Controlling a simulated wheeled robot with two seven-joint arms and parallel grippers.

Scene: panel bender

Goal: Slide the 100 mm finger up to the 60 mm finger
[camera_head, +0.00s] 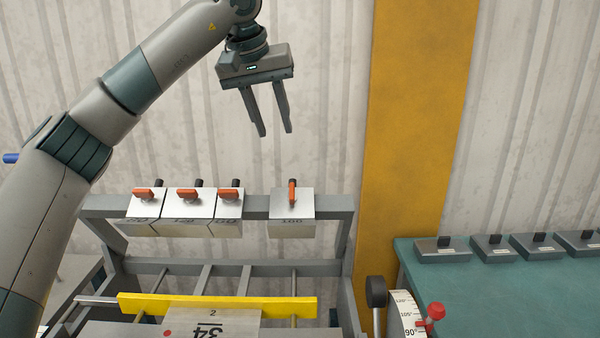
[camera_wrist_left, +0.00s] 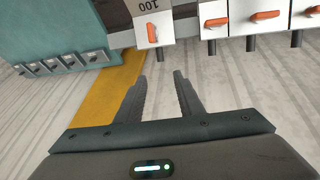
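The 100 mm finger (camera_head: 292,207) is a pale metal block marked "100", hanging on the grey beam at the right, with its orange lever upright. In the left wrist view it (camera_wrist_left: 154,27) shows just beyond my fingertips. My left gripper (camera_head: 276,131) is open and empty, above the 100 mm finger. My right gripper is out of view.
The grey beam (camera_head: 256,207) runs across the machine frame. A yellow bar (camera_head: 220,305) and a plate marked "34" lie below. A red-knobbed angle dial (camera_head: 408,312) is at lower right. A teal table (camera_head: 480,290) with several dark-topped blocks stands right of the yellow post (camera_head: 415,110).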

